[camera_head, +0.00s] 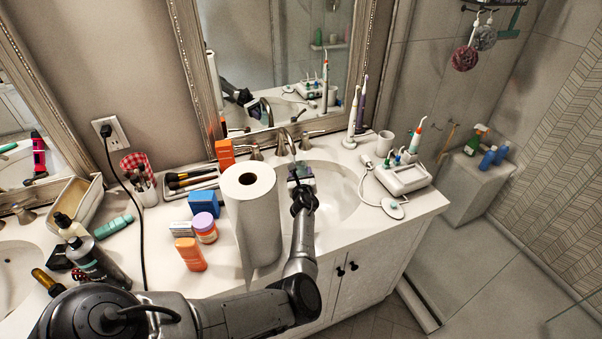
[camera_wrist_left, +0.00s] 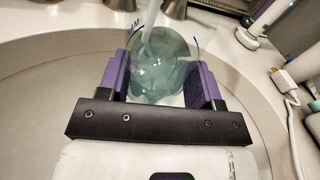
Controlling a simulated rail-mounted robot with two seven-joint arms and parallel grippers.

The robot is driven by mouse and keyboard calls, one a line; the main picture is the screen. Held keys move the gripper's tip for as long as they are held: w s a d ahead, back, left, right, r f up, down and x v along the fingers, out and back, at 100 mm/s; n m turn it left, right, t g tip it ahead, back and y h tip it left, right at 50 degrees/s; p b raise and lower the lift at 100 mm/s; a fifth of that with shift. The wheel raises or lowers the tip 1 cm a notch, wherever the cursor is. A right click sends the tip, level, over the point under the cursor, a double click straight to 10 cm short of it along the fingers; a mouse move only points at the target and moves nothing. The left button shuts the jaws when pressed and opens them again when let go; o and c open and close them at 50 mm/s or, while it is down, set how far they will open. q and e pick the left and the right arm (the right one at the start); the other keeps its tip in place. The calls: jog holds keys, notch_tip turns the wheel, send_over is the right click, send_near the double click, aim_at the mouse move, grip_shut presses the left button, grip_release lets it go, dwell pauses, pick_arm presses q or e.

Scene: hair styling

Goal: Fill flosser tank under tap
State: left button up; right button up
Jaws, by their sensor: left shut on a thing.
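My left gripper (camera_head: 300,188) is over the sink basin (camera_head: 338,187), shut on the clear flosser tank (camera_wrist_left: 158,72). The tank sits between its purple finger pads (camera_wrist_left: 160,85) in the left wrist view, with its open top toward the camera. A stream of water from above falls into the tank, and pale blue-green water shows inside; the exact level is hard to tell. The tap (camera_head: 290,140) stands at the back of the basin, just above the tank. The flosser base (camera_head: 404,180) sits on the counter right of the sink. My right gripper is not in view.
A paper towel roll (camera_head: 248,205) stands close left of my left forearm. An orange bottle (camera_head: 190,254), jars and boxes crowd the counter further left. Electric toothbrushes (camera_head: 353,118) and a white cup (camera_head: 384,143) stand behind right of the basin.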

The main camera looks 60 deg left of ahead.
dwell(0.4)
pick_arm(q)
jog(key=shift+w+d+r, duration=0.1)
jog(key=shift+w+d, duration=0.2)
jog(key=w+d, duration=0.2)
jog(key=shift+w+d, duration=0.15)
jog(key=shift+d, duration=0.25)
jog(key=w+d+r+p, duration=0.2)
jog(key=w+d+r, duration=0.1)
jog(key=w+d, duration=0.2)
jog(key=shift+d+r, duration=0.2)
jog(key=shift+d, duration=0.45)
dwell(0.5)
